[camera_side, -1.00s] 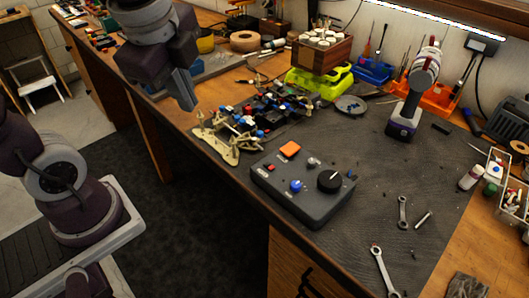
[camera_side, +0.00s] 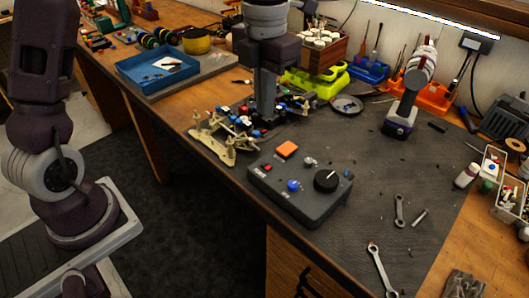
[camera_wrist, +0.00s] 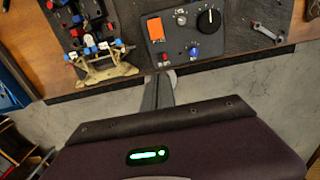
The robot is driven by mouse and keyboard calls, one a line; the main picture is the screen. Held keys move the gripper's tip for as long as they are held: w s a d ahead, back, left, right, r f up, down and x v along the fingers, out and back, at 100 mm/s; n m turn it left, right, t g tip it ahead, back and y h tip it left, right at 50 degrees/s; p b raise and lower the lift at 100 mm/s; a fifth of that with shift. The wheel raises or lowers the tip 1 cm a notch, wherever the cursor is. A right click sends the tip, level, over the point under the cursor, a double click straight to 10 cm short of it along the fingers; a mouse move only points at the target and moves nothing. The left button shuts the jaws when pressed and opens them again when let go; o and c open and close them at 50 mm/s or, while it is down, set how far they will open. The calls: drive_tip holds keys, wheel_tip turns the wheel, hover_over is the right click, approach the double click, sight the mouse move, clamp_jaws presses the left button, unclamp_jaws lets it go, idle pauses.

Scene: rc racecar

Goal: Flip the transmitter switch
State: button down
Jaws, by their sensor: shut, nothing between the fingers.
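The transmitter (camera_side: 315,207) is a dark grey box near the bench's front edge. It also shows at the top of the wrist view (camera_wrist: 172,45). Its top carries an orange block (camera_side: 287,149), a small silver part (camera_side: 309,161) that looks like a toggle switch, a red button (camera_side: 268,167), a blue knob (camera_side: 293,185) and a black dial (camera_side: 325,180). The switch's position is too small to tell.
Car parts (camera_side: 236,120) with a tan frame (camera_side: 215,145) lie left of the transmitter. A drill (camera_side: 402,115) stands behind it to the right. Wrenches (camera_side: 380,270) lie to the right. A blue tray (camera_side: 160,70) is farther left. The mat right of the transmitter is mostly clear.

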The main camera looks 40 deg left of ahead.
sight(268, 169)
wheel_tip(268, 169, down, 14)
drive_tip(key=shift+r, duration=0.15)
idle(0.4)
drive_tip(key=shift+s+a+f+h, duration=0.15)
drive_tip(key=shift+a+f+h, duration=0.3)
drive_tip(key=shift+h, duration=0.25)
drive_tip(key=shift+d+f, duration=0.1)
drive_tip(key=shift+d, duration=0.05)
drive_tip(key=shift+s+d+r, duration=0.15)
drive_tip(key=shift+d+r, duration=0.05)
drive_tip(key=shift+d, duration=0.75)
drive_tip(key=a+r, duration=0.3)
drive_tip(key=r, duration=1.1)
drive_tip(key=shift+w+r, duration=0.2)
drive_tip(key=shift+w, duration=0.1)
